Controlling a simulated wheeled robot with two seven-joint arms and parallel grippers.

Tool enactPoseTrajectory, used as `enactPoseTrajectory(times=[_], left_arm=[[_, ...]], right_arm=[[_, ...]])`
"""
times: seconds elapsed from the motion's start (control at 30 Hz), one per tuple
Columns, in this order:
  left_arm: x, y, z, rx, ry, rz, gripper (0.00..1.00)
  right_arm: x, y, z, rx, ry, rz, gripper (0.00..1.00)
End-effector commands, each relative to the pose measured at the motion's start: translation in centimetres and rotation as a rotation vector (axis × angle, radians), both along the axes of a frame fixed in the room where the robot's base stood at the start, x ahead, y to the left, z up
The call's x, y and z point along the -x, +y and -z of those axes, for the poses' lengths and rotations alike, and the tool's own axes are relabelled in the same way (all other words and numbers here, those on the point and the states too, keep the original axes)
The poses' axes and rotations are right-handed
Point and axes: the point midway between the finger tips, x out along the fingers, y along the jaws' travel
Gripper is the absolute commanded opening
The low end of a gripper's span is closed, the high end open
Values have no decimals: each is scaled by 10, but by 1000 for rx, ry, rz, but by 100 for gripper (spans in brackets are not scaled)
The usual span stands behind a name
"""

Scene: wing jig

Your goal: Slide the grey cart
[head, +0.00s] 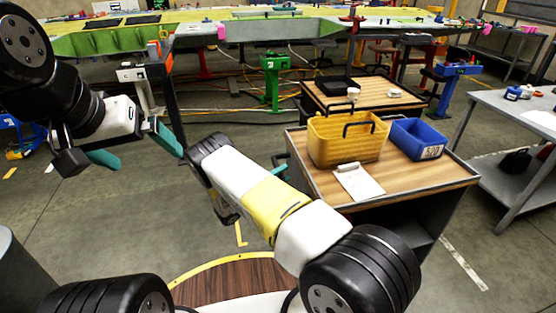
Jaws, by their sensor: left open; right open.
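The nearer cart, a dark grey one with a wooden top (420,185), stands right of centre; I take it as the grey cart. My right arm reaches from the lower right toward the cart's left side. My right gripper (228,210) is mostly hidden behind that arm, near the cart's handle side; I cannot see whether it touches the handle.
On the cart stand a yellow basket (346,139), a blue bin (418,139) and a clipboard (358,182). A second wooden-topped cart (375,90) stands close behind. A grey metal table (490,110) is at the right. The floor left of the cart is mostly clear.

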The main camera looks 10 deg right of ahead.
Motion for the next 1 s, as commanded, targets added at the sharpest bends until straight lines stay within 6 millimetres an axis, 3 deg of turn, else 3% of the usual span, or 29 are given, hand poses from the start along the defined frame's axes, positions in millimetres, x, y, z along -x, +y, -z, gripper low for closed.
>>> enactPoseTrajectory(times=[0.2, 0.47, 0.53, 0.7, 1.0], left_arm=[[0, 0, 0, 0, 0, 0, 100], [0, 0, 0, 0, 0, 0, 100], [0, 0, 0, 0, 0, 0, 100], [0, 0, 0, 0, 0, 0, 100], [0, 0, 0, 0, 0, 0, 100]], right_arm=[[-8, -18, -3, -1, 0, 0, 43], [-10, -20, -4, -1, 1, -1, 43], [-10, -20, -4, -1, 1, -1, 35], [-9, -20, -4, -1, 1, -1, 2], [-9, -20, -4, -1, 1, -1, 0]])
